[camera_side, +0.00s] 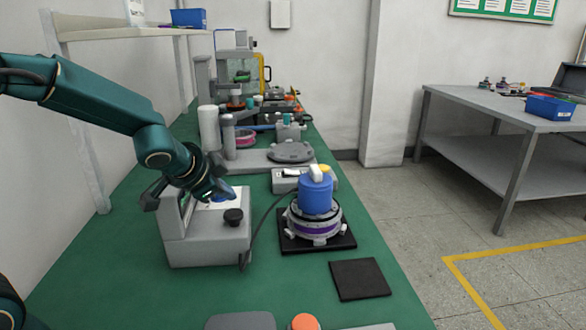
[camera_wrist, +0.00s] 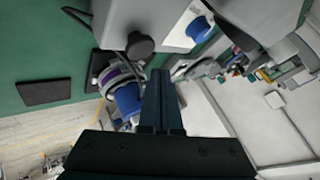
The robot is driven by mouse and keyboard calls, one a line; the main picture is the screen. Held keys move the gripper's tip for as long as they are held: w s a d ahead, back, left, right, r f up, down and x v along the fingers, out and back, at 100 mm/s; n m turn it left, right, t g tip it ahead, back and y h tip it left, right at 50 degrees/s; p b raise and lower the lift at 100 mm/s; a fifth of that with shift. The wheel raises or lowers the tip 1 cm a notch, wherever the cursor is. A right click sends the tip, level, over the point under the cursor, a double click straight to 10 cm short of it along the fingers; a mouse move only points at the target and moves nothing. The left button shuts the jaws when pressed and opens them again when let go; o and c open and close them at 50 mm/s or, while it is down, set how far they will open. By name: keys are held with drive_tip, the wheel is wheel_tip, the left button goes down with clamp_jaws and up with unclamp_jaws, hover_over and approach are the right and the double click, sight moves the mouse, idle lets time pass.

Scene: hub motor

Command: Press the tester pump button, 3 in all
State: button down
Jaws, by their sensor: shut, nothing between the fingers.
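The tester (camera_side: 208,245) is a grey box with a black knob (camera_side: 233,217) on its front, standing on the green bench. In the wrist view, the knob (camera_wrist: 140,45) and a round blue button (camera_wrist: 199,29) show on its pale face (camera_wrist: 178,40). My gripper (camera_side: 222,192) is over the tester's sloped face in the side view and hides part of it. In the wrist view my fingers (camera_wrist: 160,73) are together and empty. The blue button lies up and right of the fingertips in that picture, and I see no contact with it.
A hub motor (camera_side: 315,225) with a blue cylinder (camera_side: 316,196) on top stands on a black mat right of the tester. A dark cable runs between them. An empty dark pad (camera_side: 360,279) lies in front. A grey fixture (camera_side: 275,158) and other equipment stand behind.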

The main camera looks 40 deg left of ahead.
sight(230, 216)
drive_tip(key=shift+r, duration=1.75)
drive_tip(key=shift+d+r, duration=0.15)
drive_tip(key=shift+r, duration=0.05)
drive_tip(key=s+d+r+t, duration=0.1)
drive_tip(key=s+d+r, duration=0.3)
drive_tip(key=s+r, duration=0.15)
drive_tip(key=s+d+f+n+g+h, duration=0.1)
drive_tip(key=s+d+f+n+g, duration=0.1)
drive_tip(key=s, duration=0.5)
drive_tip(key=s+d+f+n+g+h, duration=0.2)
drive_tip(key=s+f, duration=0.3)
drive_tip(key=s, duration=0.3)
drive_tip(key=shift+s+d+n, duration=0.3)
drive_tip(key=shift+d+n, duration=0.1)
drive_tip(key=shift+d, duration=0.2)
